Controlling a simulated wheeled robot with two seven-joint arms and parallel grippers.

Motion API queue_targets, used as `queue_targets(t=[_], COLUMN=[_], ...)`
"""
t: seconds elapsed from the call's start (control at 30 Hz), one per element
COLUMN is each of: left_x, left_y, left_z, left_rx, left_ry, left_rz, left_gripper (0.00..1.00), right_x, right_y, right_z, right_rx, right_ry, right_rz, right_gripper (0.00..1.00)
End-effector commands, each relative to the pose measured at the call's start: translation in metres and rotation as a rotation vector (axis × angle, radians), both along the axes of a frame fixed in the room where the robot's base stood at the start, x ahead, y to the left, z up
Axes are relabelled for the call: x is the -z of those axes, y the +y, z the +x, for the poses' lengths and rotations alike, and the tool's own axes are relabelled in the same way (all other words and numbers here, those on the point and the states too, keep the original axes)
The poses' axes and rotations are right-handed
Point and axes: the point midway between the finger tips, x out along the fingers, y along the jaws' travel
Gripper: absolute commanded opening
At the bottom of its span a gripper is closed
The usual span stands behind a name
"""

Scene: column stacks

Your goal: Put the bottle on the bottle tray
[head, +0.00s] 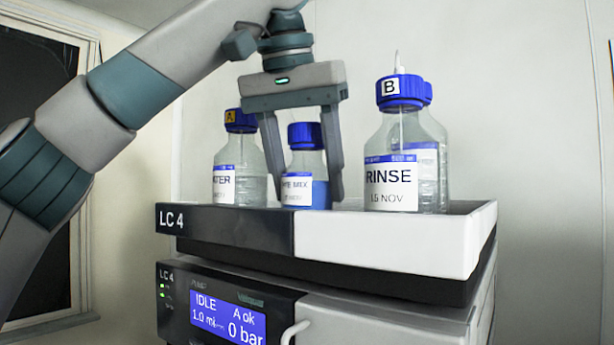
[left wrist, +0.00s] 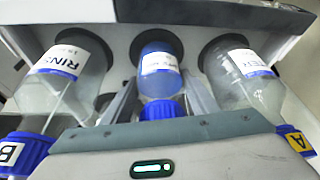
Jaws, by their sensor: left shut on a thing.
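A small bottle (head: 306,165) with a blue cap, blue liquid and a white label ending in "MIX" is upright between two larger bottles. My left gripper (head: 310,193) points down from above, shut on this bottle with one finger on each side. The bottle also shows in the left wrist view (left wrist: 160,72), over a dark round recess. The bottle tray (head: 390,245), with a dark and white front marked "LC 4", is under it. The tray's front wall hides the bottle's base, so I cannot tell whether it touches the floor. My right gripper is not in view.
A bottle marked A (head: 238,165) stands left in the tray. The RINSE bottle marked B (head: 392,150), with a tube in its cap, stands right, another bottle (head: 434,150) partly behind it. Below is a unit with a lit display (head: 228,318). Side clearance is small.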

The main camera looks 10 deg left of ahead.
Motion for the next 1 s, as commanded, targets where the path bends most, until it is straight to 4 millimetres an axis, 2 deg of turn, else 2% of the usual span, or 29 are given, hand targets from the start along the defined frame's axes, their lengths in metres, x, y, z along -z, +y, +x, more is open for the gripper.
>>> queue_targets(t=[0.3,0.33,0.4,0.73,1.0], left_x=[0.002,0.002,0.002,0.001,-0.011], left_y=[0.000,0.000,0.000,0.000,0.001], left_z=[0.000,0.000,0.000,0.000,-0.004], left_rx=[0.000,0.000,0.000,0.000,-0.002], left_ry=[-0.001,0.000,0.000,0.000,-0.002], left_rz=[0.000,0.000,0.000,0.000,0.001], left_gripper=[0.17,0.58,0.72,0.72,0.72], right_x=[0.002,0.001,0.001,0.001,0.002], right_y=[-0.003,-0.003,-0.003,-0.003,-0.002], right_z=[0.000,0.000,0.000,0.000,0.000], right_rx=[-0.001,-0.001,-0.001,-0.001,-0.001], right_ry=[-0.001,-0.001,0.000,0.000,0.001], right_rz=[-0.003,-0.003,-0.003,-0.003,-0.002], right_gripper=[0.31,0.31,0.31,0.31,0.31])
